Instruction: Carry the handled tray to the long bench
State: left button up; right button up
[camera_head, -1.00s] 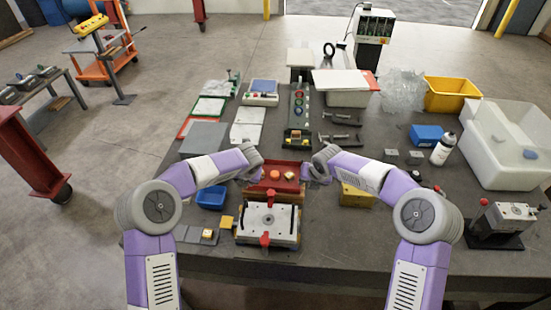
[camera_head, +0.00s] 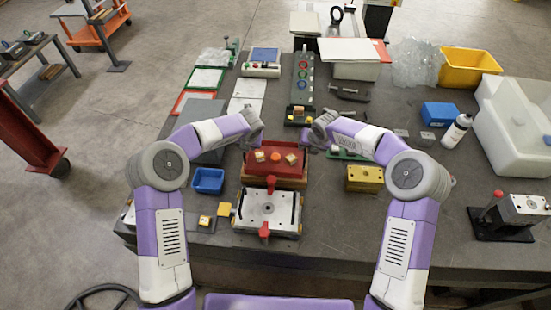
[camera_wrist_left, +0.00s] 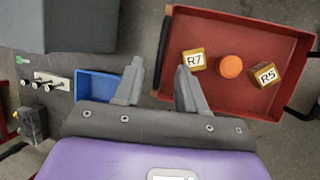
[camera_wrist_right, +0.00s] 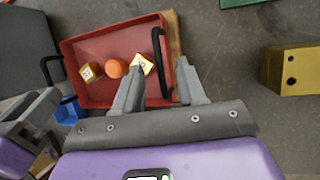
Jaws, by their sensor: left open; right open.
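The red handled tray (camera_head: 262,169) sits on the dark table in front of me, on a brownish support. It holds a block marked R7 (camera_wrist_left: 194,61), an orange round piece (camera_wrist_left: 231,66) and a block marked R5 (camera_wrist_left: 265,74). My left gripper (camera_wrist_left: 158,66) is open, its fingertips to either side of the tray's black left handle (camera_wrist_left: 162,52) in the picture and apart from it. My right gripper (camera_wrist_right: 160,66) is open likewise at the right handle (camera_wrist_right: 157,48). In the head view the fingertips are largely hidden by the wrists.
A clamped mould base (camera_head: 268,209) stands just in front of the tray. A blue bin (camera_head: 208,181) is left of it and a yellow block (camera_head: 364,178) right. A grey block (camera_head: 203,150) lies near my left forearm. A separate bench (camera_head: 38,66) stands at far left, across open floor.

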aim_at(305, 149)
pick_arm(q)
jog(key=shift+x, duration=2.25)
pick_arm(e)
jog(key=shift+x, duration=2.25)
pick_arm(q)
grip_shut()
pick_arm(e)
grip_shut()
pick_arm(q)
jog(key=shift+w+r, duration=0.1)
pick_arm(e)
jog(key=shift+w+r, duration=0.1)
